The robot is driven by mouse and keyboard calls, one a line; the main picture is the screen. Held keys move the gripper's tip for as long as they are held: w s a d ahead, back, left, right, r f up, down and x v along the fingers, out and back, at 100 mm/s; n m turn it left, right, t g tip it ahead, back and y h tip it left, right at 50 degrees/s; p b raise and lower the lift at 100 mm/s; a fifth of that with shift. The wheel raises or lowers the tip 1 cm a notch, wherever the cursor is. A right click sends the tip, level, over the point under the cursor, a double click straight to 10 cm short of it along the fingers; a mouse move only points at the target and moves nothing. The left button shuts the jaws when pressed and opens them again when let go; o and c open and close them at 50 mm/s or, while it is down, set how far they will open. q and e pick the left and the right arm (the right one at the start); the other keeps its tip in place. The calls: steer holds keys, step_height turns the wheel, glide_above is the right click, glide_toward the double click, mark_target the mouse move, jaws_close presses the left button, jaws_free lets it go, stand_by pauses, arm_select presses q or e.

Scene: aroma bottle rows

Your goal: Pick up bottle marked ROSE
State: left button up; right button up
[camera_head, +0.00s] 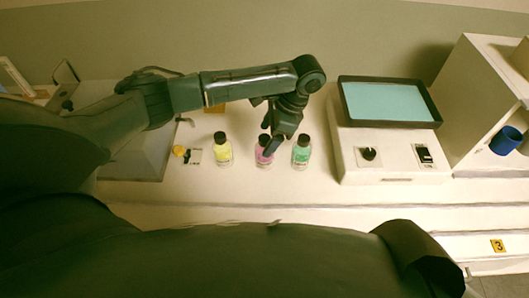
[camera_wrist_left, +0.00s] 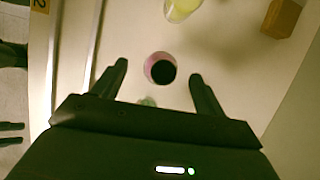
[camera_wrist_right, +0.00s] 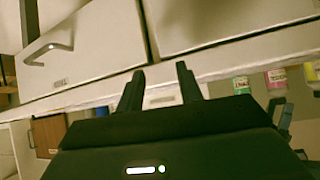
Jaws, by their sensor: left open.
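The pink bottle (camera_head: 264,157) with a black cap stands upright between a yellow bottle (camera_head: 223,152) and a green bottle (camera_head: 301,154). Its lettering is too small to read. My left gripper (camera_head: 270,138) is over the pink bottle and hides part of it. In the left wrist view the pink bottle (camera_wrist_left: 153,66) shows from above, between the tips of my open left gripper (camera_wrist_left: 159,72). I cannot tell whether the fingers touch it. My right gripper (camera_wrist_right: 160,72) is open and empty, with the pink bottle (camera_wrist_right: 276,78) off to its right.
A device with a light blue screen (camera_head: 388,102) stands right of the bottles. A white shelf unit (camera_head: 470,95) with a blue cup (camera_head: 506,140) is at the far right. The counter before the bottles is clear.

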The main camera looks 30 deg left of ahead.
mark_target(262, 145)
arm_select(q)
steer(key=shift+a+f, duration=0.15)
steer(key=shift+f, duration=0.2)
steer(key=b+x, duration=0.1)
steer(key=x, duration=0.1)
steer(key=b+x, duration=0.1)
steer(key=x, duration=0.1)
steer(key=shift+w, duration=0.2)
steer(key=shift+s+f+b, duration=0.1)
steer(key=shift+f+b, duration=0.2)
steer(key=shift+b, duration=0.25)
steer(key=shift+r, duration=0.1)
steer(key=c, duration=1.2)
steer(key=shift+o, duration=0.2)
arm_select(e)
steer(key=shift+w+a+f, duration=0.25)
steer(key=shift+f, duration=0.15)
